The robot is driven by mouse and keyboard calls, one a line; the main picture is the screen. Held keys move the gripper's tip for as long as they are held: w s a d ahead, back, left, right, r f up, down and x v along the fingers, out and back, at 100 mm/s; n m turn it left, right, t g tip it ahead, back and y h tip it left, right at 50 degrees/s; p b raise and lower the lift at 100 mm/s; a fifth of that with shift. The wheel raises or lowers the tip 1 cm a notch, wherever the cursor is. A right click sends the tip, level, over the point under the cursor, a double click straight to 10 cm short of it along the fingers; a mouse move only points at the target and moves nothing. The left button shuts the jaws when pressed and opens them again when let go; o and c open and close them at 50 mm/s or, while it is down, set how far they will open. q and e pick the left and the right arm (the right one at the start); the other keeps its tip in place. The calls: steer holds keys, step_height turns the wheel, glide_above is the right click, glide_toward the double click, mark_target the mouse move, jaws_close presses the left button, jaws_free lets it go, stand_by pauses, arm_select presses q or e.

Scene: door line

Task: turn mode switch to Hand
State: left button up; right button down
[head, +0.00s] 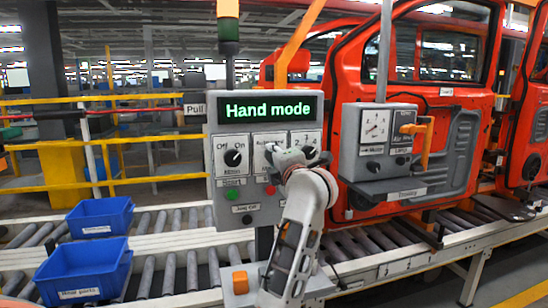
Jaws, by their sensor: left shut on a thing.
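The grey control panel (219,205) stands in front of the conveyor, and its display (268,109) reads "Hand mode" in green letters. The mode switch's plate (264,138) is in the middle of the panel, and its small print is hard to read. My left gripper (280,153) reaches up from below to this plate and is shut on the mode switch. The gripper hides the switch's knob, so its pointer cannot be seen. My right gripper is not in view.
A motor knob (232,157) is left of the gripper, with a green button (232,194) and a red button (270,190) below. A trolley box (376,145) hangs right, before a red door (330,120). Blue bins (85,270) sit on the left rollers.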

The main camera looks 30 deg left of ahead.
arm_select(q)
steer(key=shift+f, duration=0.1)
stand_by(0.4)
steer(key=o, duration=1.1)
steer(key=v, duration=0.7)
steer(key=shift+s+d, duration=0.15)
steer(key=shift+d, duration=0.1)
steer(key=shift+a, duration=0.1)
